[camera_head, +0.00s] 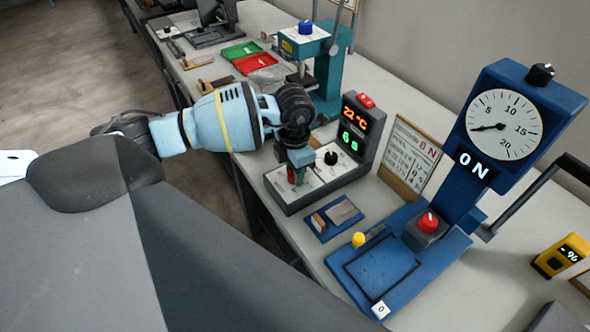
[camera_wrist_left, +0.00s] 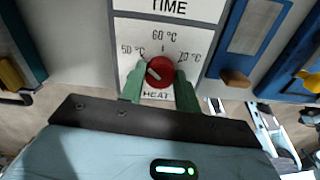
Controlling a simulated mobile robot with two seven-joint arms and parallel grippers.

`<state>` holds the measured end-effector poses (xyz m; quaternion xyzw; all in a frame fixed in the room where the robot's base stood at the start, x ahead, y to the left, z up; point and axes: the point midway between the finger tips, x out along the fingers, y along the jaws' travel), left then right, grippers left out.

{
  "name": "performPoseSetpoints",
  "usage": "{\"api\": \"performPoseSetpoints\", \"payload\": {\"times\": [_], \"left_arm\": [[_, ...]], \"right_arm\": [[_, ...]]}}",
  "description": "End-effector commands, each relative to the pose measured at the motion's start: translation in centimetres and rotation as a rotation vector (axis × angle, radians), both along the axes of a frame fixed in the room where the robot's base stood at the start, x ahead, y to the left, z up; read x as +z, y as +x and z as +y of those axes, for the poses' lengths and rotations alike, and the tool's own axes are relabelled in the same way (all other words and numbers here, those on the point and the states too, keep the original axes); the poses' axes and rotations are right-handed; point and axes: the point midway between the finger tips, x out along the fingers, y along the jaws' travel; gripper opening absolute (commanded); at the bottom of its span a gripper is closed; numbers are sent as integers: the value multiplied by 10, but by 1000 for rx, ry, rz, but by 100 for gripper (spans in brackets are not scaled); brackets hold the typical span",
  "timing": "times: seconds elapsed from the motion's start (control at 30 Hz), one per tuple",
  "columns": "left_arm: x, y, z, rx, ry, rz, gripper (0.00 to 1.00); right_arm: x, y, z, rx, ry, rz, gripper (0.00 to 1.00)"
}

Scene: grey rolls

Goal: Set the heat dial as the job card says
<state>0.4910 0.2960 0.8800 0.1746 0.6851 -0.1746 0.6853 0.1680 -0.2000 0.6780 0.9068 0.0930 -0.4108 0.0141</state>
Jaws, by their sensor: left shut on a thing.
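The heat dial (camera_wrist_left: 159,72) is a red knob on a white panel marked HEAT, with a scale from 50 °C at left through 60 °C at top to a blurred figure at right. Its white mark points to the upper left, towards 50 °C. My left gripper (camera_wrist_left: 159,88) has its green fingers on both sides of the knob, shut on it. My right gripper is out of view.
The control box display (camera_head: 352,127) reads 22 °C and 6 s. The black time knob (camera_head: 331,158) sits beside my gripper. A blue press with a round gauge (camera_head: 502,125) stands at right, a teal press (camera_head: 328,70) behind.

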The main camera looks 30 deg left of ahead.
Motion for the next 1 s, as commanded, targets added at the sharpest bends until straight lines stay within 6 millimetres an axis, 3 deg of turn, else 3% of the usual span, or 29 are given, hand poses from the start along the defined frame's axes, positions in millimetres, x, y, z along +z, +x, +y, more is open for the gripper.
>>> {"api": "performPoseSetpoints", "payload": {"times": [0.6, 1.0], "left_arm": [[-2, 0, 0, -573, 0, 2, 10], [-2, -1, 0, -821, 0, 2, 10]], "right_arm": [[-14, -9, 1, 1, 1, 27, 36], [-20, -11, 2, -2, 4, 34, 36]]}}
